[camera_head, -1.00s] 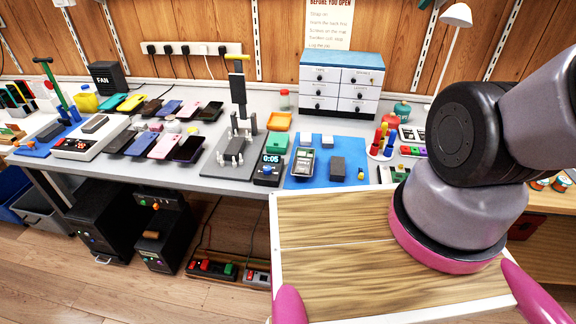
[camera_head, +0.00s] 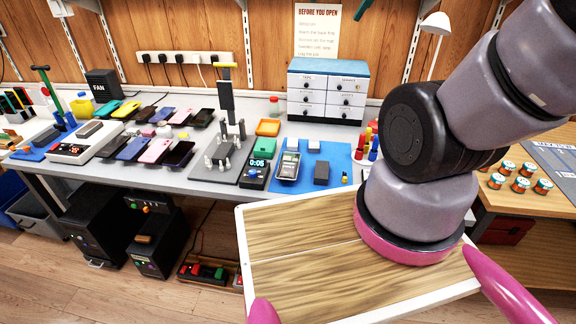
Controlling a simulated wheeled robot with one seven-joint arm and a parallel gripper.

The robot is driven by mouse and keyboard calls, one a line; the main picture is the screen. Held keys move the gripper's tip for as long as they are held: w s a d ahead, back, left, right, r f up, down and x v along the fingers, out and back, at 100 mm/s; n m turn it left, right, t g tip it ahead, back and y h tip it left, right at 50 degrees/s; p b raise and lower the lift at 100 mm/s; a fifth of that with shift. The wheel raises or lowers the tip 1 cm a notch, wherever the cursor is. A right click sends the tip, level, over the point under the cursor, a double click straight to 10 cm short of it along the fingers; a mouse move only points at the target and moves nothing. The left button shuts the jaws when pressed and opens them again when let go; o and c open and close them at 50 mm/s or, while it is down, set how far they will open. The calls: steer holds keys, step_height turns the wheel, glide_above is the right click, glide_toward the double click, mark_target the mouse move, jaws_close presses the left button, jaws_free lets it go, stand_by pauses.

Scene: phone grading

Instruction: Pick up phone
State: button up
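Several phones lie in rows on the left half of the grey workbench (camera_head: 213,187). The front row includes a blue phone (camera_head: 132,149), a pink phone (camera_head: 155,151) and a dark phone (camera_head: 179,154). Behind them lie other phones, among them a yellow one (camera_head: 125,110), a purple one (camera_head: 161,114) and a dark one (camera_head: 202,118). An opened phone-like device (camera_head: 289,165) lies in a tray on the blue mat (camera_head: 338,158). My arm fills the right side, in front of the bench.
A dark press stand (camera_head: 228,110) and a timer (camera_head: 256,173) stand mid-bench. A blue-topped drawer cabinet (camera_head: 326,92) stands at the back. A wooden side table with several small jars (camera_head: 520,186) is at right. Dark boxes (camera_head: 157,235) stand under the bench.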

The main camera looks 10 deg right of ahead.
steer(key=w+a+f+g, duration=0.2)
steer(key=w+f, duration=0.7)
steer(key=w, duration=0.1)
steer(key=g+h, duration=0.2)
steer(key=g, duration=0.2)
glide_above(289, 165)
step_height(289, 165, down, 36)
steer(key=shift+w+d+r, duration=0.15)
steer(key=shift+r, duration=0.1)
steer(key=shift+s+a+f, duration=0.1)
steer(key=shift+f, duration=1.35)
steer(key=shift+s+a+f, duration=0.1)
steer(key=shift+f, duration=1.3)
steer(key=shift+f, duration=0.25)
steer(key=c, duration=1.2)
